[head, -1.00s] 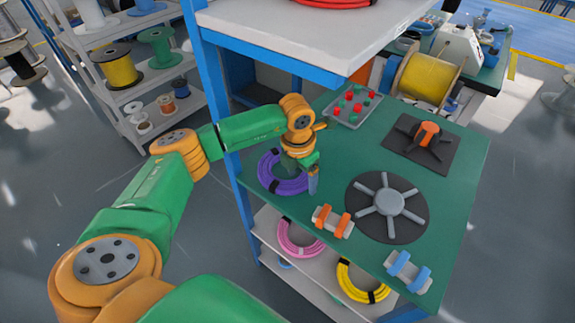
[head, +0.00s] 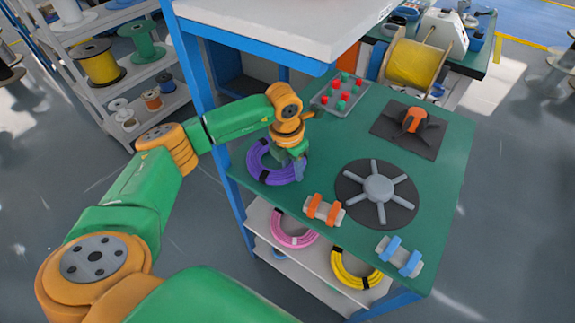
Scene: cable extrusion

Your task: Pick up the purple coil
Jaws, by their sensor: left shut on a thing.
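The purple coil (head: 262,173) lies at the left end of the green tabletop (head: 300,180), beside the blue post. It is a ring of purple cable with dark ties. My left gripper (head: 296,170) is over the right side of the coil, pointing down, and is shut on its cable. The gripper and wrist hide part of the coil's right and upper side. I cannot tell whether the coil is clear of the tabletop. My right gripper is not in view.
A white shelf (head: 290,28) overhangs the table's back left. A button box (head: 340,93), a spoked disc (head: 377,188), an orange-hubbed holder (head: 413,122), and orange (head: 323,210) and blue (head: 399,257) clamps stand on the table. Pink (head: 290,230) and yellow (head: 353,272) coils lie below.

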